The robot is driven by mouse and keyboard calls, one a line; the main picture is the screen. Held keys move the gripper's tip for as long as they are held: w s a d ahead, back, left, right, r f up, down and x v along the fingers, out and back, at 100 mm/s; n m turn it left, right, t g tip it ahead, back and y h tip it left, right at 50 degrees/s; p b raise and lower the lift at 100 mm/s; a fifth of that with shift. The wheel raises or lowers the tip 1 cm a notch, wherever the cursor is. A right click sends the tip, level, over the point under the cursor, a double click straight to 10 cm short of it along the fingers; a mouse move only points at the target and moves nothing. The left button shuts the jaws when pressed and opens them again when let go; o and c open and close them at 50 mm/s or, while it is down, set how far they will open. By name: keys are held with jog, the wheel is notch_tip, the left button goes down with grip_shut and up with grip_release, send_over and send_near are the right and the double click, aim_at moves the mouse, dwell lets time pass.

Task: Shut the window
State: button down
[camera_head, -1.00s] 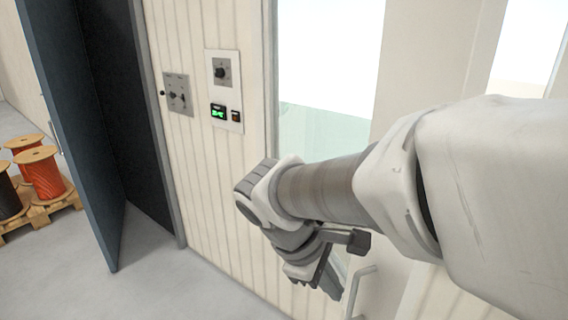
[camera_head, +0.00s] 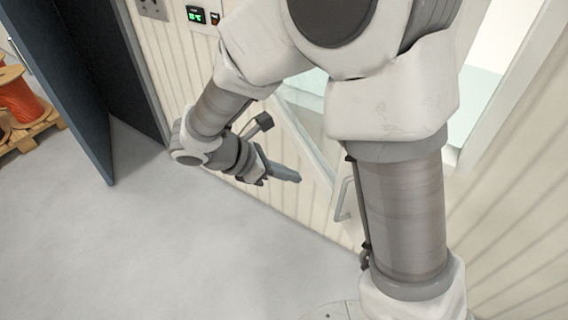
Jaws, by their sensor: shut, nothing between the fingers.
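The window (camera_head: 497,88) is at the upper right, with a white frame and pale glass, largely hidden behind my arm. More of its glass and lower frame shows between my arm links. A light grey bar handle (camera_head: 343,200) shows below it, just left of my arm. How far the window stands open I cannot tell from this view. My gripper (camera_head: 290,176) is shut and empty, left of the handle and in front of the ribbed wall, its fingers pointing right. It appears apart from the handle.
A dark blue door (camera_head: 62,75) stands open at the left beside a dark doorway. Orange cable reels (camera_head: 22,100) sit on a wooden pallet (camera_head: 35,133) at the far left. A control panel (camera_head: 200,16) is on the wall. The grey floor in front is clear.

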aim_at(332, 178)
jog(key=d+f, duration=0.1)
jog(key=d, duration=0.1)
jog(key=w+d+f, duration=0.1)
jog(key=d, duration=0.1)
jog(key=w+d+f+p, duration=0.1)
jog(key=d, duration=0.1)
jog(key=shift+d+f, duration=0.15)
jog(key=shift+f, duration=0.1)
jog(key=shift+w+d, duration=0.3)
jog(key=shift+d, duration=0.35)
